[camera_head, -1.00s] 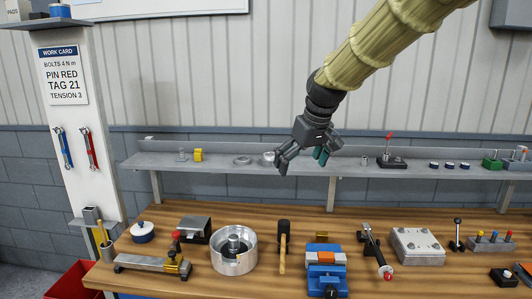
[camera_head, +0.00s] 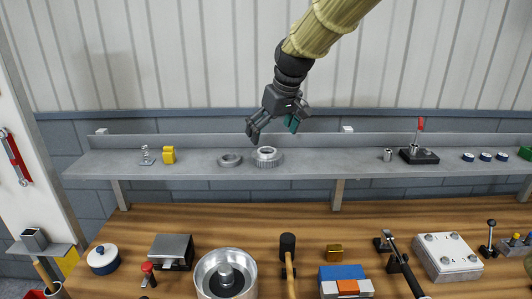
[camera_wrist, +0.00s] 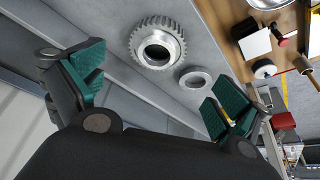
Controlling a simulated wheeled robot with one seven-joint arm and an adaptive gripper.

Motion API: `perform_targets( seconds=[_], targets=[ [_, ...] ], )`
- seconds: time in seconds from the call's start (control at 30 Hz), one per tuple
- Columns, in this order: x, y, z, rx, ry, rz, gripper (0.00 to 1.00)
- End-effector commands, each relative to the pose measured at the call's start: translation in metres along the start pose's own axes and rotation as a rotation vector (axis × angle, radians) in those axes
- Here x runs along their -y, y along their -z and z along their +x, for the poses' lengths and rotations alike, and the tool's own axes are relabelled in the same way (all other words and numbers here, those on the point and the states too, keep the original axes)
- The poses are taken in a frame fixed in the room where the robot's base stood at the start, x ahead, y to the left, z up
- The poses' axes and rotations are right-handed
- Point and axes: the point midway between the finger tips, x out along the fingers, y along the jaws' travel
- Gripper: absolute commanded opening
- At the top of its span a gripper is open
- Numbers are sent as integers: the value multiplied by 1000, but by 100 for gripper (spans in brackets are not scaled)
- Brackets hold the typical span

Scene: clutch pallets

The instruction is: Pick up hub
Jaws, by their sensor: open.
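The hub, a grey metal toothed ring with a raised collar (camera_head: 267,157), sits on the grey shelf (camera_head: 200,170). In the wrist view the hub (camera_wrist: 157,43) shows its teeth and open bore, at the top middle beyond the fingers. My gripper (camera_head: 272,128) is above the hub in the head view, apart from it, with its fingers spread. In the wrist view my gripper (camera_wrist: 155,95) has green finger pads wide apart and nothing between them. A plain flat ring (camera_head: 229,160) lies just left of the hub; it also shows in the wrist view (camera_wrist: 195,79).
On the shelf, a spring (camera_head: 146,157) and a yellow block (camera_head: 169,155) stand left, a lever box (camera_head: 418,156) right. The shelf's back lip (camera_head: 370,140) runs behind. The wooden bench (camera_head: 200,222) below holds a round metal housing (camera_head: 226,277) and tools.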

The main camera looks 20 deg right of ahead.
Motion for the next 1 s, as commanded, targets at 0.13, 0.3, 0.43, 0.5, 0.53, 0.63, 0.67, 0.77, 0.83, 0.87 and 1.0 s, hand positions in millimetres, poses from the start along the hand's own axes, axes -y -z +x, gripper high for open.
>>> perform_targets(
  seconds=[0.13,0.3,0.43,0.5,0.53,0.63,0.67,0.77,0.83,0.87,1.0],
  targets=[
    [0,0,18,2,0,0,100],
    [-1,0,29,0,-1,1,100],
    [-3,-1,33,1,-1,3,100],
    [-4,-1,38,2,-1,3,100],
    [-4,0,41,3,-1,3,100],
    [-6,0,52,3,0,3,100],
    [-7,0,55,3,0,3,100],
    [-8,0,67,2,0,4,100],
    [-8,0,73,1,-1,3,100],
    [-8,0,75,1,-1,3,100],
    [-8,0,81,0,-1,3,100]
  ],
)
